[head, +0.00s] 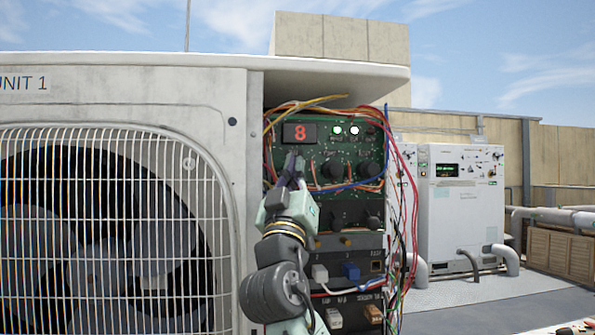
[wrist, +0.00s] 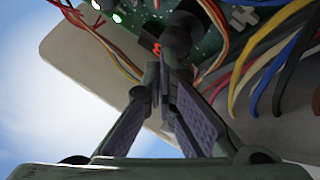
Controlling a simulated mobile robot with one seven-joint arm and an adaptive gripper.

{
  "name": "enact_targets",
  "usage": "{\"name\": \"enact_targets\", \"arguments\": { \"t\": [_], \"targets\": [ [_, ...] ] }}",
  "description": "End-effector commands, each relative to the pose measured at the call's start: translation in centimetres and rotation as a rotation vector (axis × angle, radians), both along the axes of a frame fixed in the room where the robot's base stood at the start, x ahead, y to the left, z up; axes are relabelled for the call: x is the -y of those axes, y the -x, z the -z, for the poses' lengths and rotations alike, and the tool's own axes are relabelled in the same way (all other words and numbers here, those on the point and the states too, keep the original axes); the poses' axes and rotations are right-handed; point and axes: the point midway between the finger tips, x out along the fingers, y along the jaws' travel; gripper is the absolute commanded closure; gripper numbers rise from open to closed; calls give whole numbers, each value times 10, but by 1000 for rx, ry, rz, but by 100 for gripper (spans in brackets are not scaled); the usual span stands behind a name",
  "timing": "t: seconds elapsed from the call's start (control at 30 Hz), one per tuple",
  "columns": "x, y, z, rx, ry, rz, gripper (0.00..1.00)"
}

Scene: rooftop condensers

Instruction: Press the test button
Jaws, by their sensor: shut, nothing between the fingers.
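The green control board (head: 340,145) sits in the open side of the unit, with a red "8" on its small display (head: 300,133). I cannot tell which part is the test button; no label for it is readable. My gripper (head: 294,158) is in front of the board just below the display, with its fingers closed together and empty, and hides part of the board behind it. In the wrist view, my gripper (wrist: 162,70) points up at the board (wrist: 215,25), close to a dark round knob. I cannot tell whether the fingertips touch anything.
Dark knobs (head: 368,170) stand right of my gripper. Red wires (head: 408,175) hang loose along the board's right edge. Modules with plugged connectors (head: 350,270) lie below. The fan grille (head: 110,230) fills the left. A grey cabinet (head: 460,210) stands behind at the right.

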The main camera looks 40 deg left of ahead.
Motion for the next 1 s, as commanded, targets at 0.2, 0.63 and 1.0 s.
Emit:
{"name": "enact_targets", "arguments": {
  "t": [0.2, 0.63, 1.0],
  "targets": [
    [12, 11, 0, 2, -3, -1, 100],
    [43, 37, 0, 3, -2, 0, 100],
    [46, 39, -1, 1, 0, 0, 100]
  ]
}}
